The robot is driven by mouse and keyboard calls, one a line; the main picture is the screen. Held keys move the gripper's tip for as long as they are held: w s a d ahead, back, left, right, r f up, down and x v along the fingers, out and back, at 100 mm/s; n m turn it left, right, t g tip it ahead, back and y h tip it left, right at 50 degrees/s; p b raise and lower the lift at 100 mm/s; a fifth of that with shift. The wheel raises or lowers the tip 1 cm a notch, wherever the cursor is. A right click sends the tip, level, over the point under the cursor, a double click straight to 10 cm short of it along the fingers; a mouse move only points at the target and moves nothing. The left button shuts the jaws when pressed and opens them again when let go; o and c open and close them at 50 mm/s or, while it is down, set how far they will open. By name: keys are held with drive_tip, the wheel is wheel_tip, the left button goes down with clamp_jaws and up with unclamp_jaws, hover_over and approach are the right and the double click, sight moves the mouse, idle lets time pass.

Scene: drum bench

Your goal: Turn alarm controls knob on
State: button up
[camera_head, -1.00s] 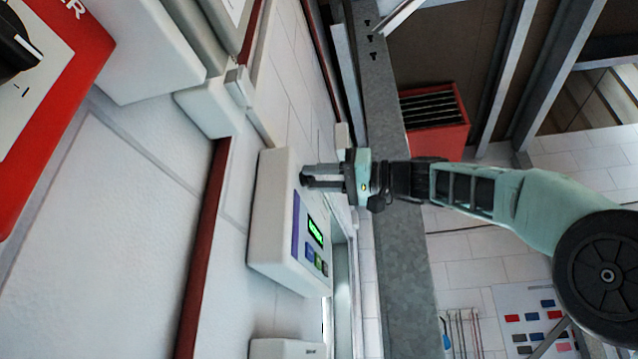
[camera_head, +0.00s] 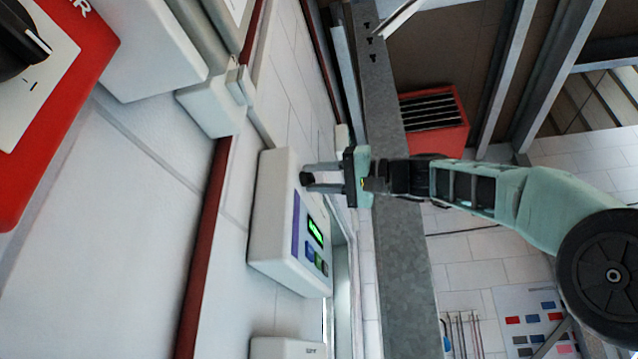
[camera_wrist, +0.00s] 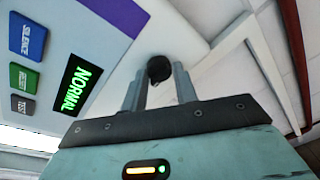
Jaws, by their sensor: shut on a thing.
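The alarm control box (camera_head: 271,238) is a white unit on the wall, with a purple stripe, a green lit display and several buttons. In the wrist view the box (camera_wrist: 120,75) shows its display (camera_wrist: 76,88) reading NORMAL. A small black knob (camera_wrist: 159,68) sits near the end of its face. My gripper (camera_head: 305,178) reaches the box from the right, its fingers level with the knob. In the wrist view my gripper (camera_wrist: 158,76) is shut on the knob, one finger on each side. The knob's pointer mark cannot be made out.
A red panel with a black rotary switch (camera_head: 18,42) is at the upper left. A dark red pipe (camera_head: 205,245) runs along the wall left of the box. A grey steel beam (camera_head: 398,250) passes behind my arm. Another white box (camera_head: 288,348) is below.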

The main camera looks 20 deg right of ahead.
drive_tip(key=o, duration=0.9)
drive_tip(key=shift+o, duration=0.2)
drive_tip(key=b+v, duration=0.6)
drive_tip(key=v, duration=1.1)
drive_tip(key=shift+d, duration=0.15)
